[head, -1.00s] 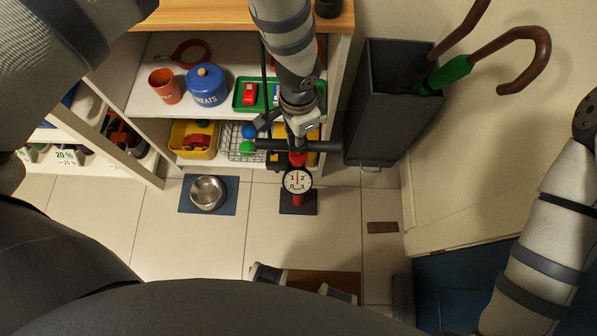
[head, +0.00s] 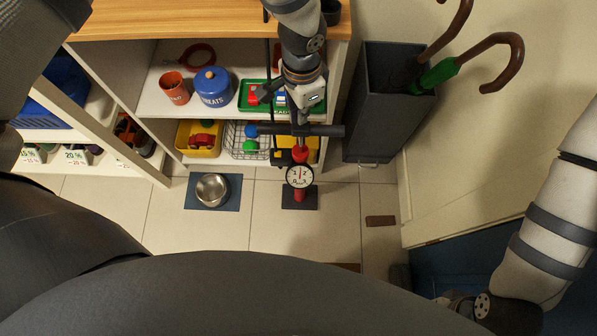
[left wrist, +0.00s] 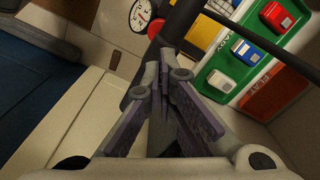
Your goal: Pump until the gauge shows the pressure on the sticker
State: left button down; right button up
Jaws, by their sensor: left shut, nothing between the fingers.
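The floor pump has a red barrel (head: 300,194), a black foot plate and a wide black T-handle (head: 325,130). Its round white gauge (head: 299,176) faces me; the needle appears to point roughly straight up, between 1 and 2. The gauge also shows at the top of the left wrist view (left wrist: 141,14). My left gripper (head: 301,117) comes down from above at the middle of the handle. Its fingers are shut with nothing between them, right by the bar; I cannot tell whether they touch it. I cannot make out a pressure sticker. My right gripper is out of view.
A white shelf (head: 150,95) behind the pump holds a blue treats jar (head: 213,88), a red cup (head: 175,88) and bins. A dark umbrella stand (head: 385,105) is at the right. A metal bowl (head: 212,189) sits on a blue mat.

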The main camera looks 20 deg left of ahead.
pick_arm(q)
jog(key=shift+f, duration=0.15)
notch_tip(320, 180, up, 6)
jog(key=p, duration=0.2)
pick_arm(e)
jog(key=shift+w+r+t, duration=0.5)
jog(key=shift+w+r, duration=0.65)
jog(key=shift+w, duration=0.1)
